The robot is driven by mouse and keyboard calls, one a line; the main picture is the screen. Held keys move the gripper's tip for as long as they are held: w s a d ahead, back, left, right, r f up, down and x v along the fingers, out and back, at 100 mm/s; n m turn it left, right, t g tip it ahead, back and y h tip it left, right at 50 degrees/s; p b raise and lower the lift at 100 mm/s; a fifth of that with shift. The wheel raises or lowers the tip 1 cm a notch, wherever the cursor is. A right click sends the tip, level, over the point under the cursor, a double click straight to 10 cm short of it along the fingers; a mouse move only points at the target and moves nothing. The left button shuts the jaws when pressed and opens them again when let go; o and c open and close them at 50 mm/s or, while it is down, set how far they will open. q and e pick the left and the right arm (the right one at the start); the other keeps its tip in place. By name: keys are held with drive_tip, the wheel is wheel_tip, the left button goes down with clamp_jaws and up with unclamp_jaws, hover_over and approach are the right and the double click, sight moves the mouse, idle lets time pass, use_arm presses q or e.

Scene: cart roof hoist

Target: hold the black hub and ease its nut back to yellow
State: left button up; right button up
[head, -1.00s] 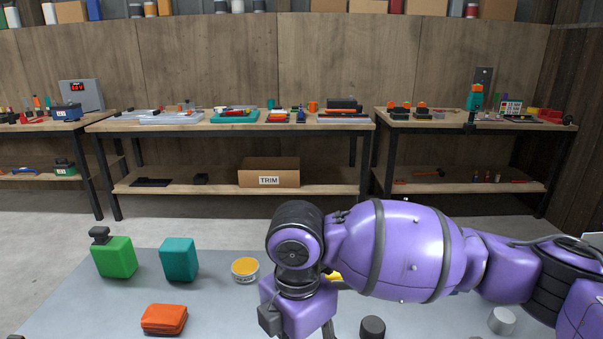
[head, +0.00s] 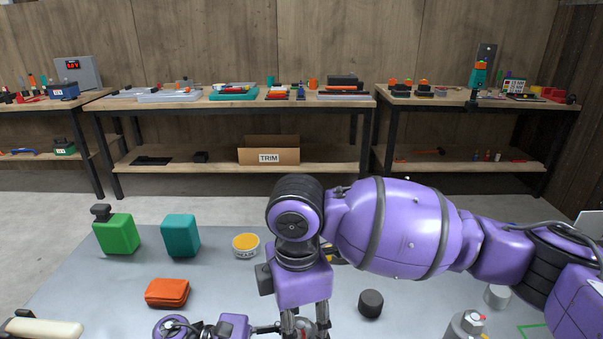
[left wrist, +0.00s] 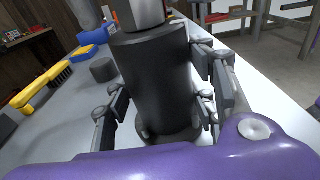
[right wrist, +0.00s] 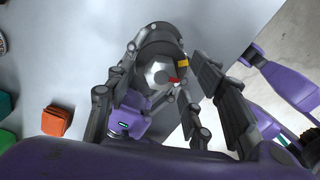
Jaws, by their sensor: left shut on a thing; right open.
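In the left wrist view my left gripper (left wrist: 160,115) is shut around the upright black hub (left wrist: 155,85), with a finger on each side. Bright metal (left wrist: 140,14) tops the hub. In the right wrist view a silver nut (right wrist: 157,75) sits on the hub, with a red mark (right wrist: 173,79) at its edge and a yellow mark (right wrist: 182,64) just above right of the red. My right gripper (right wrist: 160,62) is open, pointing down, its fingers either side of the nut; contact cannot be told. In the head view my right gripper (head: 305,325) largely hides the hub.
On the grey table stand a green container (head: 115,236), teal block (head: 180,236), orange-topped tin (head: 245,246), orange pouch (head: 167,292), black cylinder (head: 370,305) and silver cylinder (head: 497,296). A grey piece with red on top (head: 466,323) is at the front right. Benches stand beyond.

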use_arm(q)
drive_tip(key=shift+r, duration=0.1)
use_arm(e)
drive_tip(key=shift+m, duration=0.4)
drive_tip(key=shift+m, duration=1.2)
use_arm(q)
drive_tip(key=shift+w, duration=0.1)
use_arm(e)
drive_tip(key=c, duration=1.2)
use_arm(q)
drive_tip(key=shift+w, duration=0.1)
use_arm(e)
drive_tip(key=shift+s+n, duration=0.1)
drive_tip(key=shift+n, duration=1.2)
use_arm(q)
drive_tip(key=shift+a, duration=0.1)
